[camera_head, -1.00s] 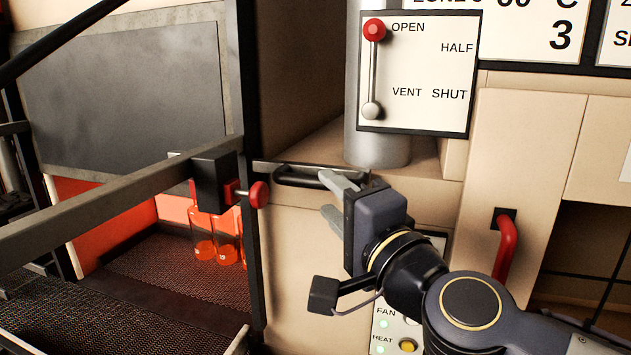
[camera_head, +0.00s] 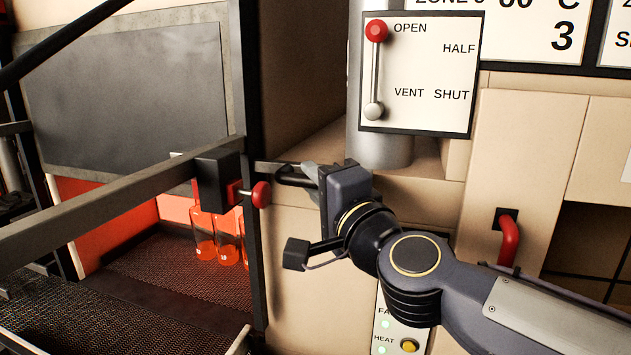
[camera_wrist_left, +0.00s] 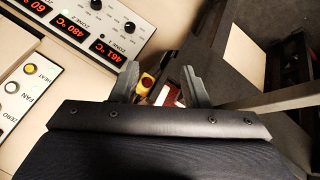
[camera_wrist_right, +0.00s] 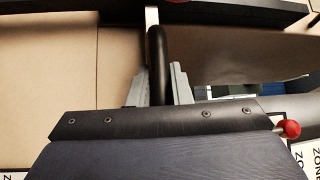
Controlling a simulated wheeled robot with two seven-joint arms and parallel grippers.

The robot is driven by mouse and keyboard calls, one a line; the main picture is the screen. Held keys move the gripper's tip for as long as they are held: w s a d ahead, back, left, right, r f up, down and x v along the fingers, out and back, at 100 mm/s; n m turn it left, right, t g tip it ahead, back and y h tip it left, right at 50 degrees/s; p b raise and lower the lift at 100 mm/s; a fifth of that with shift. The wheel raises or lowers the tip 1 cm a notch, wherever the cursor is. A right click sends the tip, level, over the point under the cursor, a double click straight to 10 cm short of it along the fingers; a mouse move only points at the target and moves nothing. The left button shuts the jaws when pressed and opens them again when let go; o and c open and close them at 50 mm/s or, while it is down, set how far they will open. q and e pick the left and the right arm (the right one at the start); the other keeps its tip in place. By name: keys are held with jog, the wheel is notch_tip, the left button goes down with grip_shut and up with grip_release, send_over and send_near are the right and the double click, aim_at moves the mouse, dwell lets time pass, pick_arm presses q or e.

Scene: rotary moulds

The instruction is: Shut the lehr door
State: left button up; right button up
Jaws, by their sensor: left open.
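My right gripper (camera_head: 312,174) is at a black bar handle (camera_head: 288,180), right of the dark upright post (camera_head: 250,120). In the right wrist view the handle (camera_wrist_right: 158,45) stands between my right gripper's fingers (camera_wrist_right: 158,78), which are close against both sides. The handle's right end is hidden by the gripper. A grey panel (camera_head: 125,90) hangs above a glowing opening at left; which panel the handle belongs to is unclear. My left gripper (camera_wrist_left: 160,75) is open and empty in the left wrist view, outside the head view.
Glowing orange bottles (camera_head: 215,235) stand on the mesh belt (camera_head: 155,275). A rail with a red knob (camera_head: 261,195) crosses close left of the handle. A lever plate (camera_head: 425,75) marked OPEN to SHUT is above. A red handle (camera_head: 509,240) is at right.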

grip_shut()
notch_tip(320, 180, down, 34)
jog(key=b, duration=3.1)
jog(key=shift+f+b, duration=0.15)
jog(key=shift+b, duration=0.2)
jog(key=shift+f, duration=0.1)
jog(key=o, duration=0.8)
grip_release()
jog(key=shift+c, duration=0.2)
jog(key=shift+o, duration=0.4)
jog(key=shift+r, duration=0.2)
